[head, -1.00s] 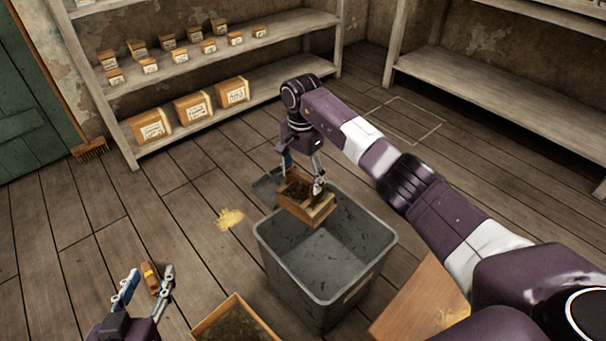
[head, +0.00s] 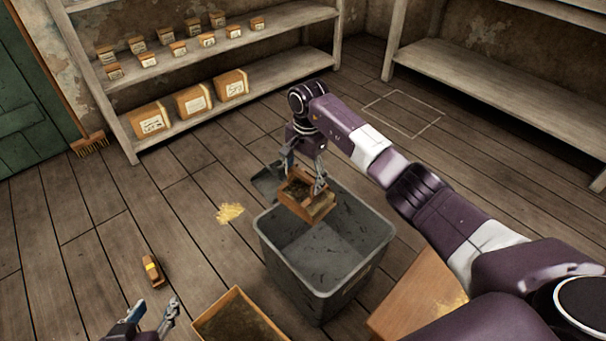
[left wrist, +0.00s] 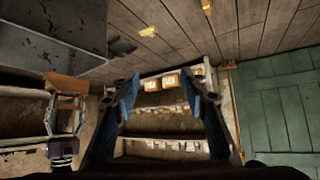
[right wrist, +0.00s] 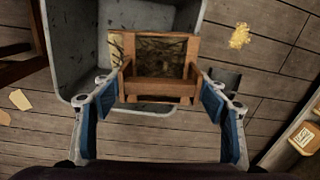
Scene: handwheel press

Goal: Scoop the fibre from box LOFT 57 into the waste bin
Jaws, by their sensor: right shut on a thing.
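My right gripper (head: 306,172) is shut on a small open wooden scoop (head: 305,204) with dark material inside. It holds the scoop over the grey waste bin (head: 378,242); the scoop also shows between the fingers in the right wrist view (right wrist: 160,88). The visible bin floor looks mostly bare, with dark marks. A larger open wooden box (head: 204,327) with dark brownish contents stands at the bottom edge, partly cut off; no LOFT 57 label is readable. My left gripper (head: 152,312) is open and empty, left of that box.
A brown block-like thing with a yellow band (head: 152,271) lies on the floor beyond my left gripper. Yellow scraps (head: 230,213) lie left of the bin. A wooden surface (head: 415,295) stands at its right.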

